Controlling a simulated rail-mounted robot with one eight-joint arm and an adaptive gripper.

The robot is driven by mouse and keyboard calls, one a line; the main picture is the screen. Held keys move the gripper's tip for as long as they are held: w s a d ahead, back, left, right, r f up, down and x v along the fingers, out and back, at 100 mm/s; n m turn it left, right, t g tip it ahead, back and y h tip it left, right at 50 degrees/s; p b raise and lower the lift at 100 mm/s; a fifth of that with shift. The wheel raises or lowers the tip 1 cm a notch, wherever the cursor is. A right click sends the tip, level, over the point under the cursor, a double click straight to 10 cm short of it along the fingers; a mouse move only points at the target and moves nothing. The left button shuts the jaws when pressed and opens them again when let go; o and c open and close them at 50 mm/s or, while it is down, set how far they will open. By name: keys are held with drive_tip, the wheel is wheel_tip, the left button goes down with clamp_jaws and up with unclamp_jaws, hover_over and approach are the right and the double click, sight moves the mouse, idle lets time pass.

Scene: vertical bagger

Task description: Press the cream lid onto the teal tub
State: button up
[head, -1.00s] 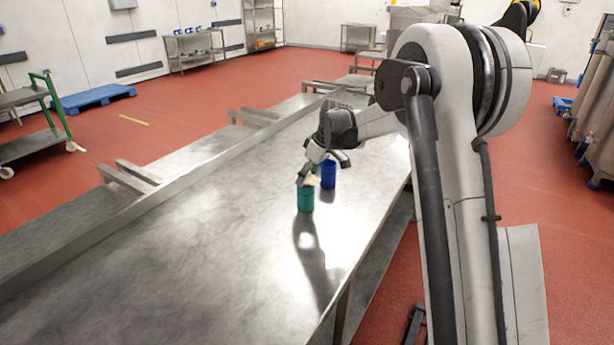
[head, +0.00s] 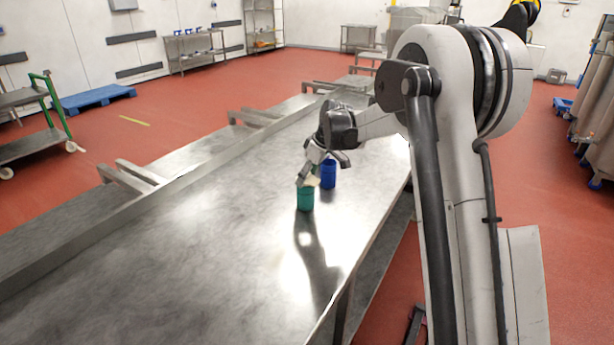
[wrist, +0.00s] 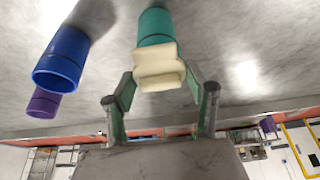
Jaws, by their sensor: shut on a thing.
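The teal tub (head: 305,200) stands upright on the steel table. It also shows in the wrist view (wrist: 154,25). The cream lid (wrist: 160,68) is between the fingers of my gripper (wrist: 162,85), which is shut on it. In the head view, the lid (head: 312,182) is a small pale patch at the tub's top, under my gripper (head: 318,176). The lid overlaps the tub's mouth in the wrist view and hides its rim. I cannot tell whether the lid is touching or seated on the rim.
A blue tub (head: 328,174) stands close behind and to the right of the teal tub. A purple tub (wrist: 43,103) shows past the blue one in the wrist view. The steel table (head: 200,245) is clear to the left and front.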

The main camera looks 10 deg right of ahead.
drive_tip(key=shift+f, duration=0.4)
idle(0.3)
drive_tip(key=o, duration=1.4)
drive_tip(key=shift+r, duration=0.1)
drive_tip(key=shift+p+v, duration=1)
drive_tip(key=shift+v, duration=2.4)
drive_tip(key=shift+r, duration=0.1)
